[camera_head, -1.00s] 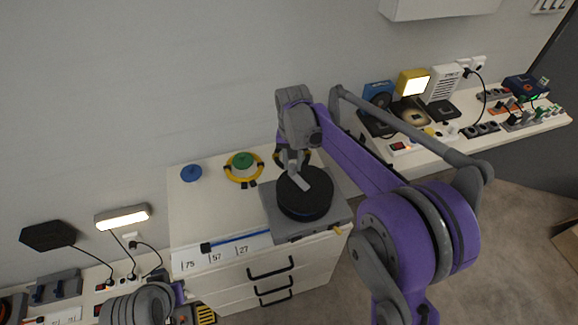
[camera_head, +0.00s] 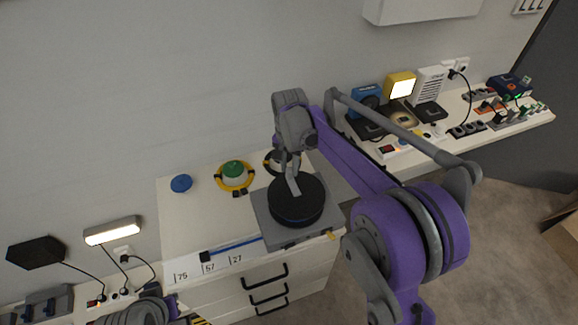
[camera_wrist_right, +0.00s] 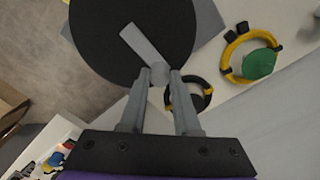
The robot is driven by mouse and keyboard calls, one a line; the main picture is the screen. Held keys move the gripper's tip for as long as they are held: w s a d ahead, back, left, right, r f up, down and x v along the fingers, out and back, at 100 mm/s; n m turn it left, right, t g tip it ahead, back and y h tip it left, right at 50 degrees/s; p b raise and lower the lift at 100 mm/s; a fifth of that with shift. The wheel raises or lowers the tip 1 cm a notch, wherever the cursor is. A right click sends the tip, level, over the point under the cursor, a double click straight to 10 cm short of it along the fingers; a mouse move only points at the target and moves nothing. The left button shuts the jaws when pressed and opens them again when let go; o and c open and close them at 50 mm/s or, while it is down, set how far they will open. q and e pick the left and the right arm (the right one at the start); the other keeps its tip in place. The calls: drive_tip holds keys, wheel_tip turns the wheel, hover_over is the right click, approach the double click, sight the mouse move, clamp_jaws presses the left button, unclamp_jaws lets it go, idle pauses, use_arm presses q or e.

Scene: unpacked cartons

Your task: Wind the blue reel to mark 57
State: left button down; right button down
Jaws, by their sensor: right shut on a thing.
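The reel (camera_head: 299,208) is a black disc with a thin blue edge on a grey base (camera_head: 262,222), on the white cabinet top. A grey crank bar crosses the disc in the right wrist view (camera_wrist_right: 140,42). My right gripper (camera_head: 290,165) is shut on the round crank knob (camera_wrist_right: 158,72) near the disc's rim. A blue line (camera_head: 236,246) runs left from the reel to a black end piece (camera_head: 205,256). That end piece lies just above the 57 tick on the white mark strip (camera_head: 221,264), between the 75 and 27 ticks. My left gripper is out of view.
A green button in a yellow ring (camera_head: 235,172), a blue knob (camera_head: 181,183) and a dark ring (camera_head: 272,163) stand behind the reel. A shelf with lamps and plugs (camera_head: 440,120) is at the right. Drawers (camera_head: 262,290) lie below the cabinet top.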

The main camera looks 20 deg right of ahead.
drive_tip(key=c, duration=0.6)
unclamp_jaws()
drive_tip(key=shift+r, duration=0.1)
wheel_tip(320, 180, up, 11)
drive_tip(key=shift+f+p, duration=0.2)
drive_tip(key=shift+p, duration=0.1)
drive_tip(key=s+f+n+t, duration=0.1)
drive_tip(key=s+f+n, duration=0.2)
drive_tip(key=s, duration=0.5)
drive_tip(key=s+f+n+t, duration=0.2)
drive_tip(key=s+f, duration=0.1)
drive_tip(key=s, duration=0.6)
drive_tip(key=s+f+n+t, duration=0.2)
drive_tip(key=s+f+n, duration=0.1)
drive_tip(key=s, duration=0.6)
drive_tip(key=shift+a+f+n+p, duration=0.2)
drive_tip(key=shift+f+n+p, duration=0.1)
drive_tip(key=shift+f, duration=0.15)
